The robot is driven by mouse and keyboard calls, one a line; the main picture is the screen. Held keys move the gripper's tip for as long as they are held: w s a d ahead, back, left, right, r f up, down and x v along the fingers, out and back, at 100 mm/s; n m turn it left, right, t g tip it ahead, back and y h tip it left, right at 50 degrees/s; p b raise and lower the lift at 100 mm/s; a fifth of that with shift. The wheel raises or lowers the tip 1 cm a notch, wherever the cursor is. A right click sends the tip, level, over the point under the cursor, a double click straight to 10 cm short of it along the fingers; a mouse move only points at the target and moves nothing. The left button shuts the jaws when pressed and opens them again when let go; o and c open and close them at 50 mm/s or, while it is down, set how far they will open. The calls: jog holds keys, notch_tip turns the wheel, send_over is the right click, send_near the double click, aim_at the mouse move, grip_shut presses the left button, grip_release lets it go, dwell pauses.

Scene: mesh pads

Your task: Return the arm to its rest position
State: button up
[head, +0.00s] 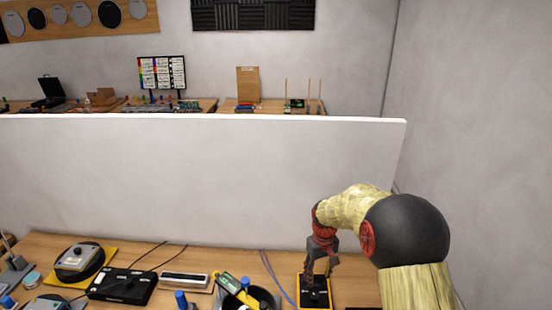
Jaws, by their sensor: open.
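My arm enters at the lower right of the head view and bends over to the left, its end hanging down over the wooden table (215,262). My gripper (319,276) points down at a small black device with an orange-yellow edge (315,297). The gripper is open. Its fingertips are small and dark against the device, so I cannot tell whether they touch it.
A black box (121,287), a round device on a yellow base (79,262), a grey bar-shaped device (184,280) and a dark bowl (262,300) crowd the table. A white partition (180,180) stands behind. A grey wall (480,150) is at the right.

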jog(key=s+r+m+t+b, duration=0.1)
jog(key=s+r, duration=0.4)
jog(key=s, duration=0.6)
jog(key=s+r+m+t+b, duration=0.1)
jog(key=s+r+b, duration=0.4)
jog(key=s, duration=0.6)
jog(key=s+r+t+b, duration=0.3)
jog(key=s+r, duration=0.3)
jog(key=s, duration=0.5)
jog(key=shift+m+t+b, duration=0.3)
jog(key=shift+m+b, duration=0.1)
jog(key=shift+s+d+r, duration=0.1)
